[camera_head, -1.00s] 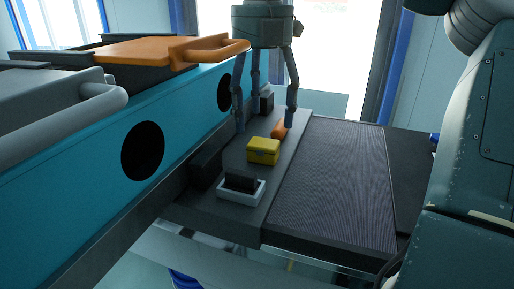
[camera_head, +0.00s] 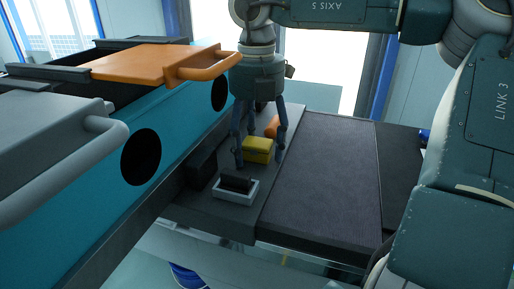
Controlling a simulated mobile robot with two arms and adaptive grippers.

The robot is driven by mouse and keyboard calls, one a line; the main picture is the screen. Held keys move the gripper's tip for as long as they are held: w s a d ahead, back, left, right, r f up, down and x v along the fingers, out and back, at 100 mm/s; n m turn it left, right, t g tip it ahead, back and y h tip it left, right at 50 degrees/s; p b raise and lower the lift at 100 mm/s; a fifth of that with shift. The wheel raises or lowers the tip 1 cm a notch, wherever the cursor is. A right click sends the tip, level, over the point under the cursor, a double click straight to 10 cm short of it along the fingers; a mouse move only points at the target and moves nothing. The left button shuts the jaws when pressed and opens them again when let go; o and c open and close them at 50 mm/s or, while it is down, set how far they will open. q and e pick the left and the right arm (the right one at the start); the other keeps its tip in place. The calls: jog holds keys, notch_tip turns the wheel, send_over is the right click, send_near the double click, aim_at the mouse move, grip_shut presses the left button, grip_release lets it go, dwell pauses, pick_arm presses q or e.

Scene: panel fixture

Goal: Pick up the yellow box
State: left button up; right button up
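The yellow box (camera_head: 258,150) sits on the dark grey shelf, between a white tray and an orange object. My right gripper (camera_head: 259,158) comes down over it from above with its fingers apart. One finger is at the box's left side and another at its right side. I cannot tell whether the fingers touch the box. My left gripper is not in the view.
The white tray (camera_head: 250,196) with a black block (camera_head: 236,184) stands just in front of the box. The orange object (camera_head: 272,127) lies behind it. A teal panel with an orange handle (camera_head: 212,66) rises at the left. The dark ribbed surface (camera_head: 320,185) at the right is clear.

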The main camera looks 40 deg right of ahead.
jog(key=c, duration=1.1)
jog(key=shift+o, duration=0.2)
